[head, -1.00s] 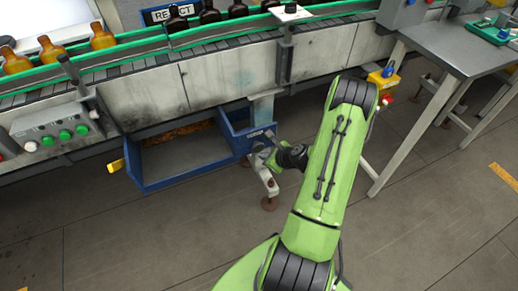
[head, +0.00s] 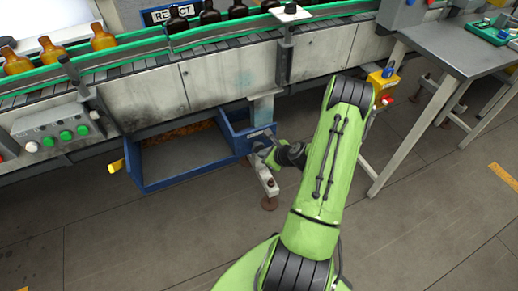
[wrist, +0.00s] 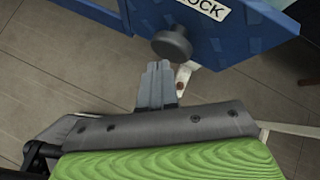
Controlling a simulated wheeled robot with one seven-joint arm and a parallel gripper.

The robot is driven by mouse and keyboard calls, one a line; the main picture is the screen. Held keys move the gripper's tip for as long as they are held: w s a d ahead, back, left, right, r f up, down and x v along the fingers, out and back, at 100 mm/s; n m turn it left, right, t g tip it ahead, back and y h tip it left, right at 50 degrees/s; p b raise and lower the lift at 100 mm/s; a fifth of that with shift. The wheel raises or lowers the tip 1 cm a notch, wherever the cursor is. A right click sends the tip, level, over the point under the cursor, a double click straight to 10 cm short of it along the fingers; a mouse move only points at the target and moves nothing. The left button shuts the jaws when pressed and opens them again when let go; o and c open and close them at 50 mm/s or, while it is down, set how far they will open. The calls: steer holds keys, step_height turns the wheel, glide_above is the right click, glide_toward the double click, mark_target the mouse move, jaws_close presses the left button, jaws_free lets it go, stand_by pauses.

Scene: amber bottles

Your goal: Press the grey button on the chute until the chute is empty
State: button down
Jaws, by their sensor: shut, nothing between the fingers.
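The blue chute (head: 236,128) stands under the conveyor, with a white label on its front. In the wrist view the chute's blue wall (wrist: 230,45) fills the upper right, and its label is cut off, ending in "OCK". The round dark grey button (wrist: 172,42) sticks out from this wall below the label. My gripper (wrist: 158,68) is shut and empty, its tips pointing at the button from just below it. I cannot tell whether they touch it. In the head view my gripper (head: 268,154) is small beside the chute's front, and the button cannot be made out.
A blue-edged tray (head: 190,181) with a grey floor adjoins the chute on the left. A pale support foot (head: 266,182) stands just below my gripper. Amber bottles (head: 103,38) and darker ones stand on the conveyor above. A metal table (head: 465,45) stands at right. The front floor is open.

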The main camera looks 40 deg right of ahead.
steer(key=shift+w+d, duration=0.25)
steer(key=shift+w, duration=0.65)
stand_by(0.7)
steer(key=shift+s+a, duration=0.2)
steer(key=shift+s, duration=0.45)
steer(key=shift+s+a, duration=0.15)
steer(key=shift+s, duration=0.5)
steer(key=s, duration=0.2)
steer(key=s+a+b, duration=0.1)
steer(key=s, duration=0.1)
steer(key=shift+s+a, duration=0.2)
steer(key=shift+s, duration=0.2)
